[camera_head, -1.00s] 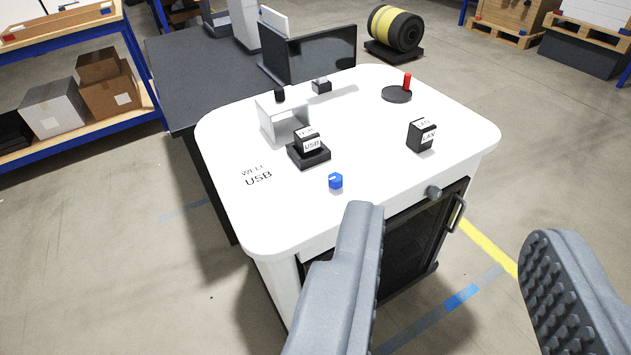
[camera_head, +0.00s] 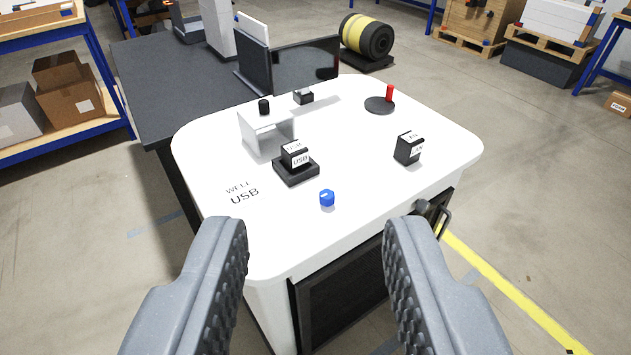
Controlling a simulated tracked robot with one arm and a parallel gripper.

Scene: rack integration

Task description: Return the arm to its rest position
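My gripper (camera_head: 318,225) shows at the bottom of the picture, its two grey ridged fingers wide apart with nothing between them. It is in front of and above the near edge of a white table (camera_head: 350,128). On the table a black USB cube (camera_head: 295,156) sits on a dark square base (camera_head: 297,174) near the printed word USB. A black LAN cube (camera_head: 408,148) stands on the right side. A small blue piece (camera_head: 327,198) lies near the front edge. The rest of my arm is not in view.
A red-handled stick on a round black base (camera_head: 380,104) and a white raised stand (camera_head: 264,130) are on the table. A cabinet door (camera_head: 345,290) is below the front edge. Open floor lies to both sides.

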